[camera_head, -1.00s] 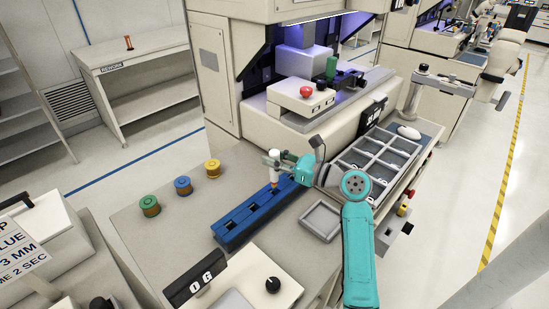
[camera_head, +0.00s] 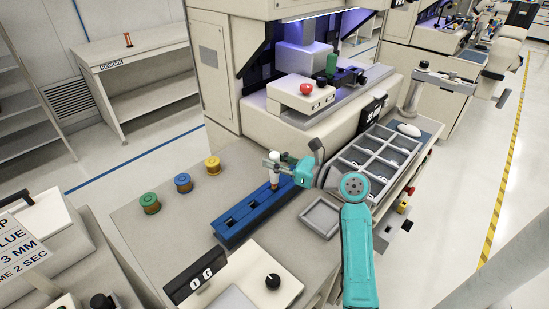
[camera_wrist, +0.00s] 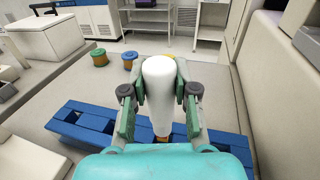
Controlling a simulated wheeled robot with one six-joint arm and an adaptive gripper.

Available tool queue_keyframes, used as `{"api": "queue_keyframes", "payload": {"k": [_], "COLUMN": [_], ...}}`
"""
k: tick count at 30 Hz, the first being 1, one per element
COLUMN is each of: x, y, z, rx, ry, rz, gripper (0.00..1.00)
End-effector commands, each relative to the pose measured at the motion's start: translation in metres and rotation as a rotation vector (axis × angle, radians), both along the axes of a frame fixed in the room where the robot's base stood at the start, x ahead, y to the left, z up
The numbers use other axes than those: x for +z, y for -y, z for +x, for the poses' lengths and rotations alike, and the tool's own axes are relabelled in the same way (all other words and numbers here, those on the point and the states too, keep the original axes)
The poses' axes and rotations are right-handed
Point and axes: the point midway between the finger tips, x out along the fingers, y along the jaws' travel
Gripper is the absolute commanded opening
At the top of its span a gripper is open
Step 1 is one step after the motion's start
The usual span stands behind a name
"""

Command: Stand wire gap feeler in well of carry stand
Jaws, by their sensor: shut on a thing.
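The wire gap feeler (camera_head: 274,177) has a white handle and a copper-coloured lower end. It stands upright in my gripper (camera_head: 278,165), above or at the far-end part of the long blue carry stand (camera_head: 233,238). In the wrist view, my gripper (camera_wrist: 159,98) is shut with a finger on each side of the white feeler handle (camera_wrist: 158,75). The blue stand (camera_wrist: 60,128) runs across behind it. Dark square wells show in the stand's nearer part. The feeler's lower tip is hidden, so I cannot tell whether it is inside a well.
Green (camera_head: 149,203), blue (camera_head: 183,183) and yellow (camera_head: 213,165) spools stand on the bench left of the stand. An empty grey tray (camera_head: 320,217) and a divided tray (camera_head: 372,160) lie to the right. A control box (camera_head: 265,270) is close in front. The bonder rises behind.

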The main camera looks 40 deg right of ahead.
Motion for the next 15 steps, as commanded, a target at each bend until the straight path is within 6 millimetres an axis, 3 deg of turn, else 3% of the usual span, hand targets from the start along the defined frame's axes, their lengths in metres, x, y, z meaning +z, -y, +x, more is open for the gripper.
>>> {"api": "queue_keyframes", "payload": {"k": [15], "x": [-0.013], "y": [0.0], "z": [0.0], "rx": [0.0], "ry": [0.001], "rz": [0.0], "gripper": [0.0]}}
